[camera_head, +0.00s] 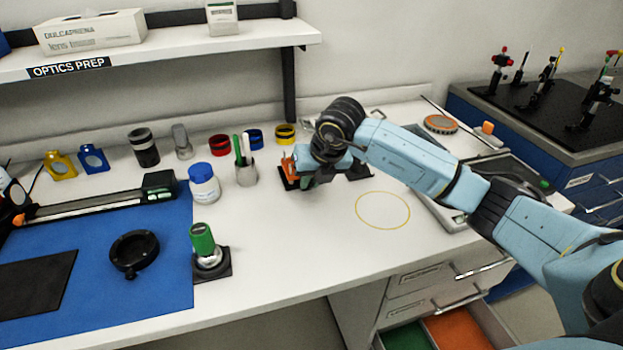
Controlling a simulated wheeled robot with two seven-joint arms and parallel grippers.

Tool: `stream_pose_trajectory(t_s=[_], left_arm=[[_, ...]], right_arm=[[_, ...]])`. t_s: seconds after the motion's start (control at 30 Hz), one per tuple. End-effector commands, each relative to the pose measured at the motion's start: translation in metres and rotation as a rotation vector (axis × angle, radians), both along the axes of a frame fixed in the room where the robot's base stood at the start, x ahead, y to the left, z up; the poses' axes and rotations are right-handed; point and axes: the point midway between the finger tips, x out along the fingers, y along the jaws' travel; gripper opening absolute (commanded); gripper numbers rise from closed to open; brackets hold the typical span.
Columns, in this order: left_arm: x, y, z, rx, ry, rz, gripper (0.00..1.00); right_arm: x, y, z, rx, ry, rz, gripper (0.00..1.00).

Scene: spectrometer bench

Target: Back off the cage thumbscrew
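My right arm comes in from the right, and its gripper (300,172) points down at the back middle of the white bench. The wrist covers most of what is under it. A small orange part (288,163) and the edge of a dark base (285,183) show beside the gripper. I cannot tell whether these belong to the cage or whether the fingers touch them. No thumbscrew can be made out clearly. A green-capped knob on a metal post (203,240) stands on a black base at the mat's right edge, apart from the gripper. My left gripper is not in view.
A blue mat (100,285) holds a black ring mount (134,252). A white jar with a blue lid (204,185) and a metal cup of pens (246,172) stand left of the gripper. A yellow circle (382,210) marks clear bench. A drawer (440,330) is open below.

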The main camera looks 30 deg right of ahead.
Motion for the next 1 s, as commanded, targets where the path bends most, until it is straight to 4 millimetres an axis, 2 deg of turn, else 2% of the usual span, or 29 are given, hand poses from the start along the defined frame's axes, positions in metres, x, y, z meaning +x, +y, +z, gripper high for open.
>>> stream_pose_trajectory(t_s=[0.37,0.7,1.0], left_arm=[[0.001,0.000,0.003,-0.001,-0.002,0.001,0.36],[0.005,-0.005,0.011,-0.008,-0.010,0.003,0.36],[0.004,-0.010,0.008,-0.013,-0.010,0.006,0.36]], right_arm=[[0.000,0.002,0.001,-0.042,0.011,0.002,0.00],[0.002,0.008,0.002,-0.255,0.060,0.000,0.00],[0.003,0.013,0.000,-0.460,0.109,0.001,0.00]])
